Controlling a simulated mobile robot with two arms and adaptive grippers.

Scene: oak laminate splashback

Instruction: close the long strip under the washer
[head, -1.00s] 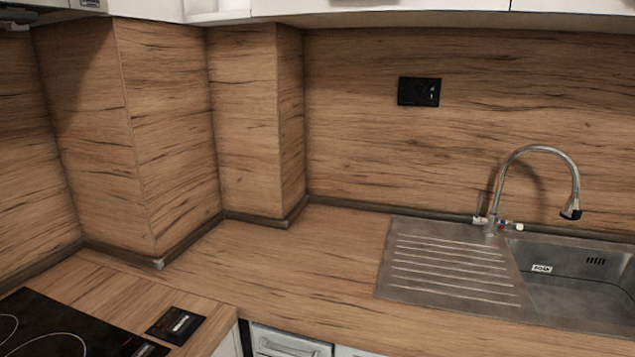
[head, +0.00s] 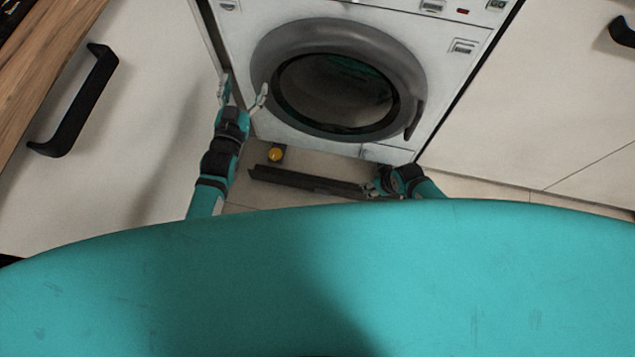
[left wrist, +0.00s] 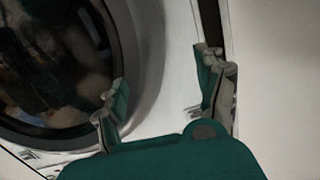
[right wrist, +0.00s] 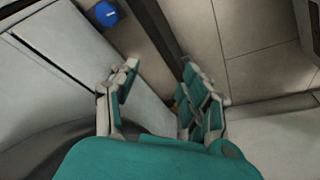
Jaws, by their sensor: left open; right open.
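The white washer (head: 240,30) with its round dark door is in the head view. Below it, the long dark strip (head: 305,180) stands out from the washer's base, swung down and open. My right gripper (head: 381,181) is low at the strip's right end, partly hidden by my arm. In the right wrist view its fingers (right wrist: 160,92) are apart, with the strip (right wrist: 158,25) running down towards them; contact cannot be told. My left gripper (head: 244,88) is open and empty, in front of the washer's left side; the left wrist view (left wrist: 165,95) shows the washer door beside it.
A yellow round knob (head: 276,154) shows behind the strip's left part; a blue round cap (right wrist: 106,13) shows in the right wrist view. White cabinet fronts with black handles (head: 75,105) flank the washer. Tiled floor (head: 480,186) lies in front.

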